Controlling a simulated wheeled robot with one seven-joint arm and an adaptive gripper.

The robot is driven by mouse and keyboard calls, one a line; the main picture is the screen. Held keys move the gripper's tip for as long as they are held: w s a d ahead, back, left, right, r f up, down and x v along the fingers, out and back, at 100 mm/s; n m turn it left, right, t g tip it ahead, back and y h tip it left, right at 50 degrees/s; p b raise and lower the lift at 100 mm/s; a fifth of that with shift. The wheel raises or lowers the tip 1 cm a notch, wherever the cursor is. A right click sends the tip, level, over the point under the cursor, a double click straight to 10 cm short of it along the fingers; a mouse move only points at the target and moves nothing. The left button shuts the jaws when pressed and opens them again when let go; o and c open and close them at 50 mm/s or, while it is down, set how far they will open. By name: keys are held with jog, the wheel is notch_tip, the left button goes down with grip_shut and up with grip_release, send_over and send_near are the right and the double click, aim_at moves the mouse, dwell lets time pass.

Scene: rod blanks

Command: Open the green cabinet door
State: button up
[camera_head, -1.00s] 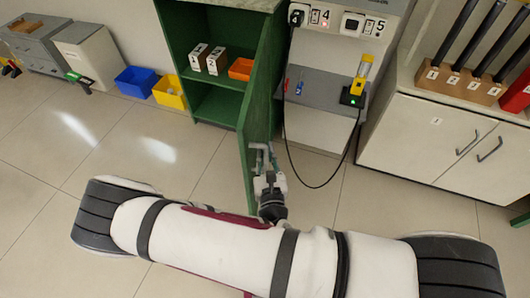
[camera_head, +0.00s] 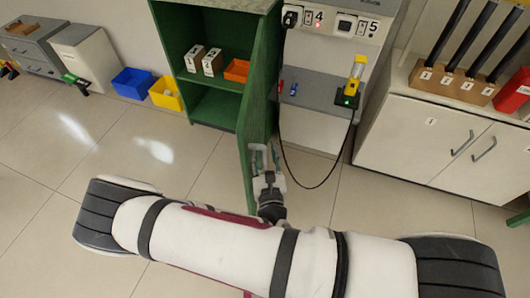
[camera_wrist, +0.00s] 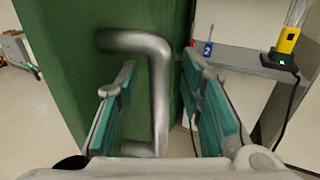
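The green cabinet (camera_head: 214,25) stands at the top centre of the head view. Its green door (camera_head: 256,95) is swung wide open, showing the shelves inside. My gripper (camera_head: 265,165) is at the door's handle in the head view. In the wrist view, the grey metal handle (camera_wrist: 158,85) stands off the green door (camera_wrist: 75,60). My gripper (camera_wrist: 160,105) has its two teal-padded fingers apart, one on each side of the handle. Gaps show between the handle and both fingers, so it is not clamped.
Two numbered boxes (camera_head: 203,60) and an orange bin (camera_head: 237,71) sit on the cabinet shelf. A grey shelf (camera_head: 310,92) with a yellow device (camera_head: 355,75) and a hanging black cable is right of the door. Blue (camera_head: 133,82) and yellow bins (camera_head: 166,93) stand left on the floor.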

jog(key=shift+r, duration=0.1)
notch_tip(320, 180, up, 10)
jog(key=shift+f, duration=0.1)
dwell(0.3)
dwell(0.4)
